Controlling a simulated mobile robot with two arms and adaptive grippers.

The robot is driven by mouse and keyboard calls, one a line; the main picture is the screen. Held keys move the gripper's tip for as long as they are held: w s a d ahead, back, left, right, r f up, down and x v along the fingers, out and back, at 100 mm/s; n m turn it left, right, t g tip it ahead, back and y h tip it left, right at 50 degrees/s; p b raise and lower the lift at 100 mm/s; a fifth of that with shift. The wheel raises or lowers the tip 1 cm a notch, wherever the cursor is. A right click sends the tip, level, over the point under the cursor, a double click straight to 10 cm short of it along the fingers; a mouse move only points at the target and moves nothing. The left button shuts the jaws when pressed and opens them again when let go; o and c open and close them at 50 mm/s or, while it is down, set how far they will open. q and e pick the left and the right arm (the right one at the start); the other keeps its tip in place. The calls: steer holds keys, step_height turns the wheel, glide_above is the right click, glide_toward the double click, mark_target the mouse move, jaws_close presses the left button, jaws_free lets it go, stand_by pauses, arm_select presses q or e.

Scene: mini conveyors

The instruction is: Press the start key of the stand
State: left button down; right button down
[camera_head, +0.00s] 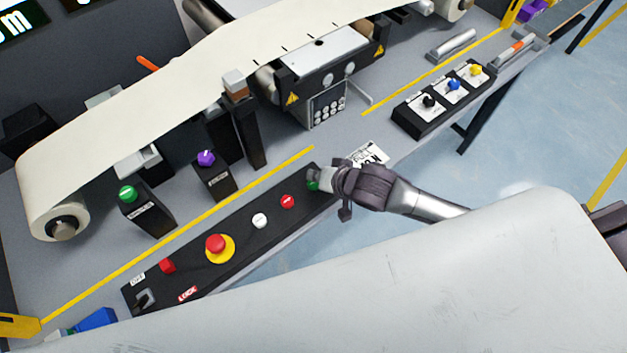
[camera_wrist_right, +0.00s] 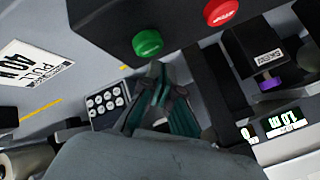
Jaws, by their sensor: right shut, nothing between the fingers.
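A long black control panel (camera_head: 190,265) lies along the front edge of the stand. At its right end is a green button (camera_head: 312,183), partly covered by my right gripper (camera_head: 324,179). The green button (camera_wrist_right: 147,42) shows whole in the right wrist view, just above the tips of my right gripper (camera_wrist_right: 158,72). The right gripper is shut and empty; whether it touches the button I cannot tell. A second green button (camera_head: 127,193) sits on a separate black box farther left. The labels by both green buttons are not readable. My left gripper is not in view.
The panel also holds a red button (camera_head: 288,201), a white button (camera_head: 260,220) and a red emergency knob (camera_head: 216,245) on yellow. A purple knob (camera_head: 206,157) stands behind. A black box (camera_head: 422,120) with three knobs lies right. A cream belt (camera_head: 150,110) runs behind.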

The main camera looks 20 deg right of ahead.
mark_target(316, 184)
stand_by(0.5)
steer(key=shift+f, duration=0.4)
steer(key=shift+f, duration=0.5)
stand_by(0.5)
stand_by(0.4)
steer(key=shift+r+p, duration=0.9)
steer(key=shift+p, duration=0.15)
step_height(316, 184, up, 5)
steer(key=p, duration=0.5)
steer(key=shift+p, duration=0.3)
